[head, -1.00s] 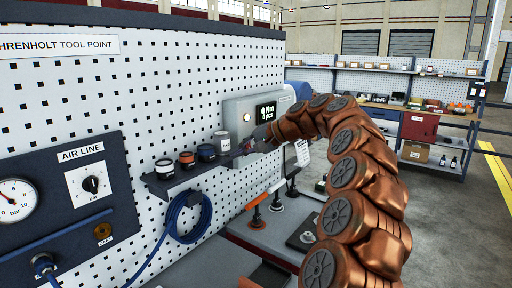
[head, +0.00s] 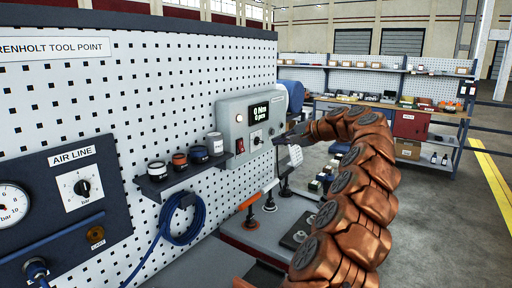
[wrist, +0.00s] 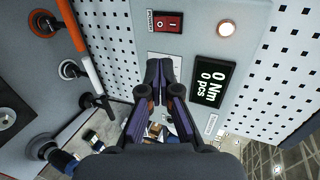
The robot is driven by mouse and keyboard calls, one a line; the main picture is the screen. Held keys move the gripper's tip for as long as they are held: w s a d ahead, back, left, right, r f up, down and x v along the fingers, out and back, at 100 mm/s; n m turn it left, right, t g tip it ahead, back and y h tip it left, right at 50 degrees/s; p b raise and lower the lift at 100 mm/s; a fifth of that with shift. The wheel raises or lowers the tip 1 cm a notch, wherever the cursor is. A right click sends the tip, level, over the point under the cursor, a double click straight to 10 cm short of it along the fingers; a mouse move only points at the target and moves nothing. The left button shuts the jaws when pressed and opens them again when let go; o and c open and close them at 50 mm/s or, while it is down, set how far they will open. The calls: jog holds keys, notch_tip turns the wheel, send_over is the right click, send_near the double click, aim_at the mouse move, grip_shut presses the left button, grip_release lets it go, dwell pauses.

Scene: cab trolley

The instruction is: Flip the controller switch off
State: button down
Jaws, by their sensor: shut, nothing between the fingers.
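The controller (head: 232,112) is a grey box on the perforated wall panel, with a lit display reading 0 Nm, 0 pcs (head: 259,112). Its red rocker switch (head: 240,146) sits low on the left of the front. The switch also shows in the wrist view (wrist: 168,22), marked I and O; I cannot tell which side is pressed. A round lamp (wrist: 226,29) beside it looks pale and lit. My gripper (wrist: 159,66) is shut and empty, in front of the controller and apart from the switch. In the head view my gripper (head: 279,139) is right of the switch.
A shelf (head: 180,181) with several small cups is left of the controller. A blue hose (head: 185,228) hangs below it. Several tools with round bases (head: 268,204) stand on the bench underneath. The air line panel (head: 60,205) is at far left. Open floor lies to the right.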

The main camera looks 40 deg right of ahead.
aim_at(243, 150)
jog(key=p+x, duration=0.4)
jog(key=x, duration=0.8)
jog(key=shift+w+a+p, duration=0.15)
jog(key=shift+w+p, duration=0.1)
jog(key=shift+p, duration=0.15)
jog(key=shift+w+a+f, duration=0.15)
jog(key=shift+w+f, duration=0.2)
jog(key=shift+w, duration=0.2)
jog(key=shift+f, duration=0.1)
